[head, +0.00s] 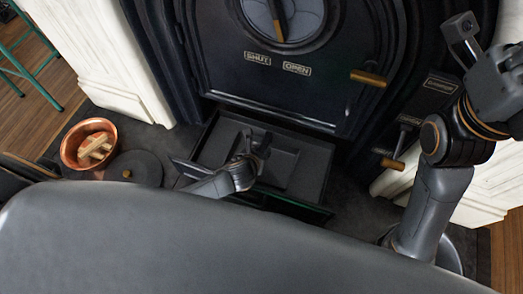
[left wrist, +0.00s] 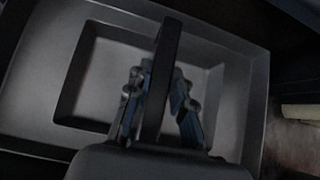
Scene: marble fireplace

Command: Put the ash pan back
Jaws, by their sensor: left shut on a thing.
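The ash pan (head: 284,163) is a dark shallow rectangular pan. It sits inside a larger dark open drawer (head: 318,168) below the stove door. In the left wrist view the pan (left wrist: 102,72) has a dark bar handle running across it. My left gripper (head: 258,148) is over the pan, its fingers (left wrist: 160,95) shut on either side of that handle. I cannot tell whether the pan rests fully on the drawer floor. My right arm stands at the right side of the head view, but its fingers are not in view.
The stove door (head: 300,75) above is closed, with SHUT and OPEN plates and a wooden-handled latch (head: 368,78). A copper bucket (head: 70,158) holding wood and a round dark lid (head: 140,165) are at left. A lever (head: 395,160) is at right. White marble flanks the stove.

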